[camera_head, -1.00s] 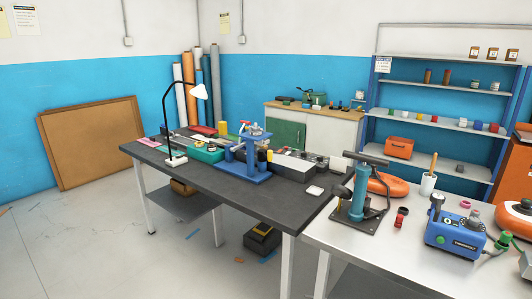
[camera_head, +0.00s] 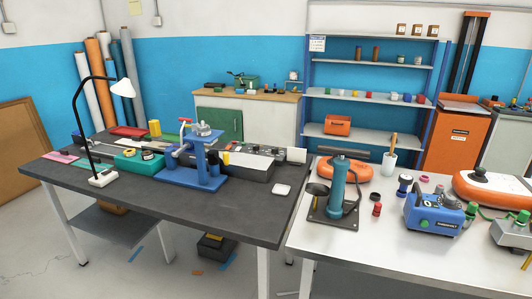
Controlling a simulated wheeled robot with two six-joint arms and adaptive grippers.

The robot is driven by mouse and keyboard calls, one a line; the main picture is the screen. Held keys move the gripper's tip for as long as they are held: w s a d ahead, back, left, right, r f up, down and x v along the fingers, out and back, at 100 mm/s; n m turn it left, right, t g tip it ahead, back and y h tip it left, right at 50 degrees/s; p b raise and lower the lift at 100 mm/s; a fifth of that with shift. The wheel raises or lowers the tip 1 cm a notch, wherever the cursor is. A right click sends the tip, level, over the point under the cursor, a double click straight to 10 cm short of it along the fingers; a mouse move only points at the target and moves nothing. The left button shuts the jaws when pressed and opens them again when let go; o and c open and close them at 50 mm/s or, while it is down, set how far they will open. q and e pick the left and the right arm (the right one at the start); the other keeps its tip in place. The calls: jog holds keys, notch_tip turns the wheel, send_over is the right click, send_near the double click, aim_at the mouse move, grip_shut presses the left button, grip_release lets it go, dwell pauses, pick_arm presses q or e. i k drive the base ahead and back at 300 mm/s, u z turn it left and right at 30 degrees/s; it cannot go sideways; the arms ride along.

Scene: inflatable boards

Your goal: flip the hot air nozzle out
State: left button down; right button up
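I cannot make out a hot air nozzle for certain. A blue bench machine (camera_head: 203,176) with an upright post and a grey round top stands on the dark workbench (camera_head: 150,213). A long grey and black unit (camera_head: 252,163) lies right behind it on the same bench. Any nozzle on these is too small to tell or hidden. Neither of my grippers is in view.
The light table (camera_head: 400,258) at right holds a teal pump (camera_head: 338,186), a blue box device (camera_head: 433,215) and orange inflatables. The bench's front strip is clear.

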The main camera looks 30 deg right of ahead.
aim_at(214, 158)
jog(key=z, duration=1)
jog(key=i, duration=1.05)
jog(key=z, duration=0.7)
